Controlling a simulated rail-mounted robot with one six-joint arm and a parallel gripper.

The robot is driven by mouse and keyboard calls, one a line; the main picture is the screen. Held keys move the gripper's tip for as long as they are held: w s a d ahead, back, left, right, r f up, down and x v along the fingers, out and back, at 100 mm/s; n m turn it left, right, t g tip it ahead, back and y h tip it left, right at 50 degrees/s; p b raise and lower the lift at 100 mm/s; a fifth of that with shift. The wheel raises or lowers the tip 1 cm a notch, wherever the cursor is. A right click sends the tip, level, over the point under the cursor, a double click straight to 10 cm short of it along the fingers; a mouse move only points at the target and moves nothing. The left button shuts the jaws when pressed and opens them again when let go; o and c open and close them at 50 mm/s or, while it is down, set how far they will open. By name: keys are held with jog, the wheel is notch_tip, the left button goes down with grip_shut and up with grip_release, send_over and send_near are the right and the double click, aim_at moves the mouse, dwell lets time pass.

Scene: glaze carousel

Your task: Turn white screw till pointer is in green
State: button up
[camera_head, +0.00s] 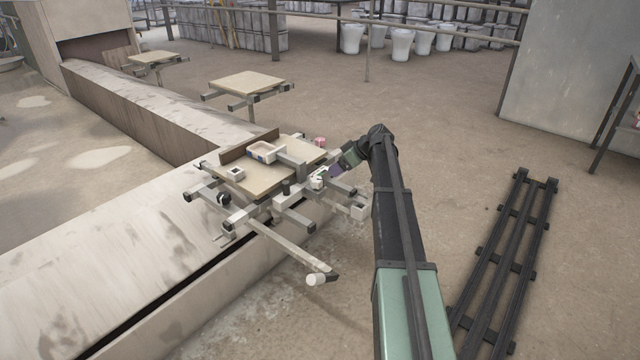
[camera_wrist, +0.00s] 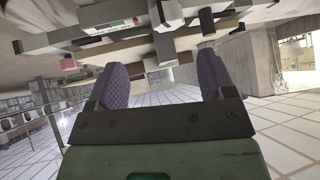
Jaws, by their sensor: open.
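My gripper (camera_head: 333,173) reaches in from the right to the near right side of the carousel's tray stand. In the wrist view my gripper (camera_wrist: 161,65) shows two purple fingers spread apart with nothing held between them. A white block-like part (camera_wrist: 166,14), which may be the white screw, lies beyond the fingertips near the top edge, not between them. A pale strip with red and green marks (camera_wrist: 108,27) is beside it on a grey bar; I cannot make out the pointer. In the head view a small white part (camera_head: 317,184) is close to my fingertips.
The stand carries a beige board (camera_head: 262,178) with a white tray (camera_head: 265,152). Metal arms stick out around it, one ending in a white cylinder (camera_head: 317,279). A pink item (camera_head: 320,141) is behind my gripper. A black rail (camera_head: 505,255) lies on the open floor at right.

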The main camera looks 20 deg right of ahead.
aim_at(318, 179)
jog(key=shift+n, duration=0.7)
jog(key=b+x, duration=0.2)
jog(key=x, duration=0.1)
jog(key=b+x, duration=0.3)
jog(key=x, duration=0.1)
jog(key=b+x, duration=0.2)
jog(key=x, duration=0.1)
jog(key=shift+s+a+f+b, duration=0.1)
jog(key=shift+s+a+b, duration=0.1)
jog(key=shift+a+b, duration=0.25)
jog(key=shift+w+a, duration=0.15)
jog(key=shift+a, duration=0.05)
jog(key=c, duration=0.9)
jog(key=shift+c, duration=0.2)
